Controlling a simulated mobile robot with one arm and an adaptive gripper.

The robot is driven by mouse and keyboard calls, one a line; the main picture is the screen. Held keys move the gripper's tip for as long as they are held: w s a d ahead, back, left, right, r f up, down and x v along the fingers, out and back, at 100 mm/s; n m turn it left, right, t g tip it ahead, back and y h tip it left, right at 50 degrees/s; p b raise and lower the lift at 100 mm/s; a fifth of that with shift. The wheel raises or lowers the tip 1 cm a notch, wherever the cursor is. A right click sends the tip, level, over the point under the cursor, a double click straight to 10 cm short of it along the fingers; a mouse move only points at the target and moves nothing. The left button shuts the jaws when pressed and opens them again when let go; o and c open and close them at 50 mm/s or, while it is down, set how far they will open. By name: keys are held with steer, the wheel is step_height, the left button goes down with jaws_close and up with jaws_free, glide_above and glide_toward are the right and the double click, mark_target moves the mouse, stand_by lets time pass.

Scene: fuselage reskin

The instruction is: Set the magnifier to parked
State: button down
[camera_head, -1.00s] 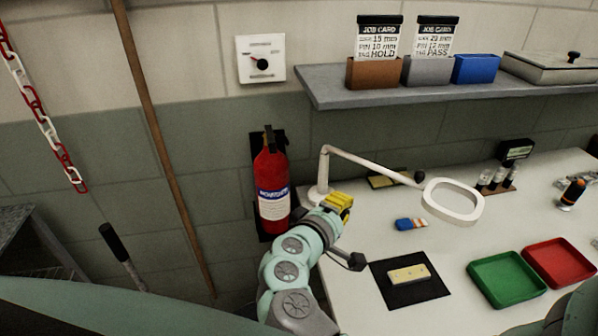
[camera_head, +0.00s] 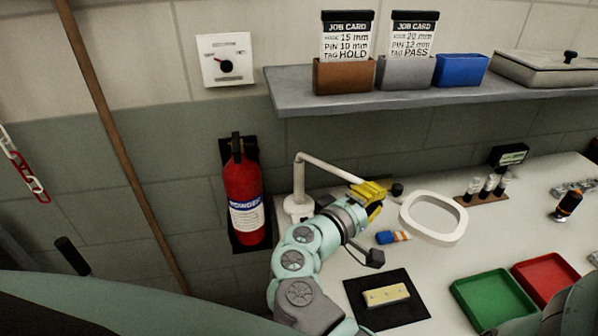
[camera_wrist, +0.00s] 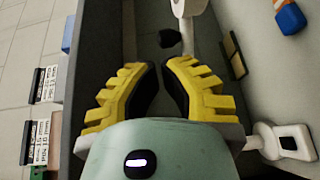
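A black knob (camera_head: 396,189) sits by the head end of the arm. My yellow-fingered gripper (camera_head: 376,194) is just left of the knob, in front of the arm, and partly hides it. In the wrist view my gripper (camera_wrist: 160,72) has its fingers apart with nothing between them. The black knob (camera_wrist: 169,38) is ahead of the fingertips, apart from them, with part of the white arm (camera_wrist: 187,8) beyond.
A blue and orange block (camera_head: 392,237), a black mat (camera_head: 386,300) with a pale plate, a green tray (camera_head: 493,300) and a red tray (camera_head: 546,277) are on the bench. A shelf (camera_head: 400,95) runs above. A fire extinguisher (camera_head: 243,195) hangs at left.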

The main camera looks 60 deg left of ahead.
steer(key=w, duration=0.3)
steer(key=w+p, duration=0.1)
steer(key=shift+w+a+f, duration=0.1)
steer(key=shift+w+a, duration=0.15)
steer(key=shift+w, duration=0.05)
steer(key=w+a+n+g+y+b, duration=0.2)
steer(key=w+a+n+g+y, duration=0.1)
steer(key=w, duration=0.5)
steer(key=w+a+n+g+y+b, duration=0.2)
steer(key=w+a+n+g+y, duration=0.2)
steer(key=w+a+n+y, duration=0.2)
steer(key=w+a+y, duration=0.1)
steer(key=w+y, duration=0.1)
steer(key=shift+w+a+y+b, duration=0.2)
steer(key=shift+a+y+b, duration=0.2)
stand_by(0.4)
